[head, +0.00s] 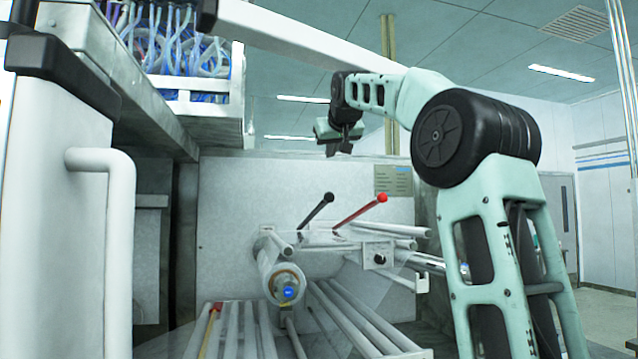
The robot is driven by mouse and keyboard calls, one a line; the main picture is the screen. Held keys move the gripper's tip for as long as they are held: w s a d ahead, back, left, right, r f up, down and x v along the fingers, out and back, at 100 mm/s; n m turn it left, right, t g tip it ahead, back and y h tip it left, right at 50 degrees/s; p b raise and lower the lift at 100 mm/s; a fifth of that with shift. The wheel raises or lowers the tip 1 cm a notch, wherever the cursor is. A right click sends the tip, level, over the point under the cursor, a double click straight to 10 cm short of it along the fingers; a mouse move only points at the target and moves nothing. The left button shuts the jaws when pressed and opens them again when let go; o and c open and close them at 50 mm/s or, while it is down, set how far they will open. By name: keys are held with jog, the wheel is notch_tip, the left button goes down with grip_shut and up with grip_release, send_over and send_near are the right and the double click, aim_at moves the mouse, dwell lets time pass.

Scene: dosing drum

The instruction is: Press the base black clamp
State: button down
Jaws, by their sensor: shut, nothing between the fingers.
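A lever with a black knob and dark shaft (316,211) stands tilted up to the right on the roller assembly, near the middle of the head view. I take it to be the black clamp. A similar red lever (361,210) with a red knob stands just right of it, also tilted up to the right. My gripper (339,150) hangs from my arm above both levers in the picture, pointing down and apart from them. It is shut and empty. Its fingertips are small and dark here.
A clear film roll (279,278) sits left below the levers. White rollers (365,318) fill the lower middle. A white beam (300,42) crosses above my gripper, and a rack of tubes (165,45) hangs upper left. A pale panel (240,210) stands behind.

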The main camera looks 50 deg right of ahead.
jog(key=shift+w, duration=0.1)
jog(key=p+x, duration=0.4)
jog(key=x, duration=0.6)
jog(key=shift+w+d, duration=0.1)
jog(key=shift+s+f, duration=0.25)
jog(key=shift+f, duration=0.4)
jog(key=shift+s+f, duration=0.2)
jog(key=shift+f, duration=0.45)
jog(key=shift+s+f, duration=0.25)
jog(key=shift+f, duration=0.4)
